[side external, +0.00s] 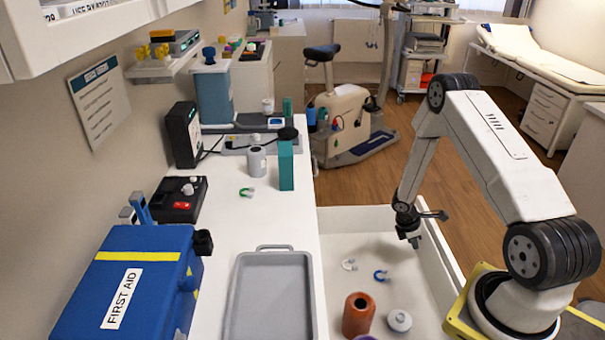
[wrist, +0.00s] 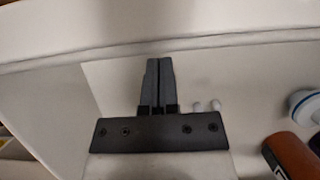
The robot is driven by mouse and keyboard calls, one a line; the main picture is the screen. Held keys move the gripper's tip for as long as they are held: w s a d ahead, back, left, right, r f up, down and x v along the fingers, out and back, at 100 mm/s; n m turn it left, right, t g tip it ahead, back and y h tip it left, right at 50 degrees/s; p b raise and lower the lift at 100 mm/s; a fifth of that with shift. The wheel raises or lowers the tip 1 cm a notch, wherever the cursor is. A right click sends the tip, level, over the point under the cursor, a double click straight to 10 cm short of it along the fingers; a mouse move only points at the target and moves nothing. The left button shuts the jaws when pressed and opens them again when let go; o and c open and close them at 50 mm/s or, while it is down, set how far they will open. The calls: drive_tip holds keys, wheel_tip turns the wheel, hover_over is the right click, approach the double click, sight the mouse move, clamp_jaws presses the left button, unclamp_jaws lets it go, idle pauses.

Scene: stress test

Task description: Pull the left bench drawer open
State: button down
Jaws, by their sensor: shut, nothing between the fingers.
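A white bench drawer (side external: 440,262) stands pulled out from the white bench, its inside open to view. Its floor and a pale wall (wrist: 200,30) fill much of the wrist view. I cannot make out a handle on it. My gripper (side external: 415,242) points down over the far right part of the drawer, close to the right-hand wall. In the wrist view its two fingers (wrist: 160,80) are pressed together with nothing between them. Whether the fingertips touch the drawer is not clear.
The drawer holds an orange jar (side external: 358,315), a grey round weight (side external: 399,320), a white clip (side external: 349,265) and a blue clip (side external: 382,276). A grey tray (side external: 271,290) and blue first aid bag (side external: 125,280) are on the bench. The drawer's far floor is clear.

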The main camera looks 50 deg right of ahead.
drive_tip(key=shift+w+a, duration=0.15)
drive_tip(key=shift+w+a, duration=0.4)
drive_tip(key=shift+w+a+r, duration=0.15)
drive_tip(key=shift+w+a, duration=0.35)
drive_tip(key=shift+w, duration=0.05)
drive_tip(key=shift+w+a+r, duration=0.15)
drive_tip(key=shift+w+a, duration=0.3)
drive_tip(key=shift+w, duration=0.05)
drive_tip(key=v, duration=0.9)
drive_tip(key=shift+r, duration=0.2)
drive_tip(key=s+a+r+m+t+y, duration=0.1)
drive_tip(key=s+a+r+m+t, duration=0.1)
drive_tip(key=a+r, duration=0.6)
drive_tip(key=s+a+r+m+t+y, duration=0.2)
drive_tip(key=a+r+m, duration=0.5)
drive_tip(key=a, duration=0.8)
wheel_tip(320, 180, up, 2)
drive_tip(key=shift+a+r+t, duration=0.2)
drive_tip(key=shift+a+t, duration=0.2)
drive_tip(key=shift+t, duration=0.5)
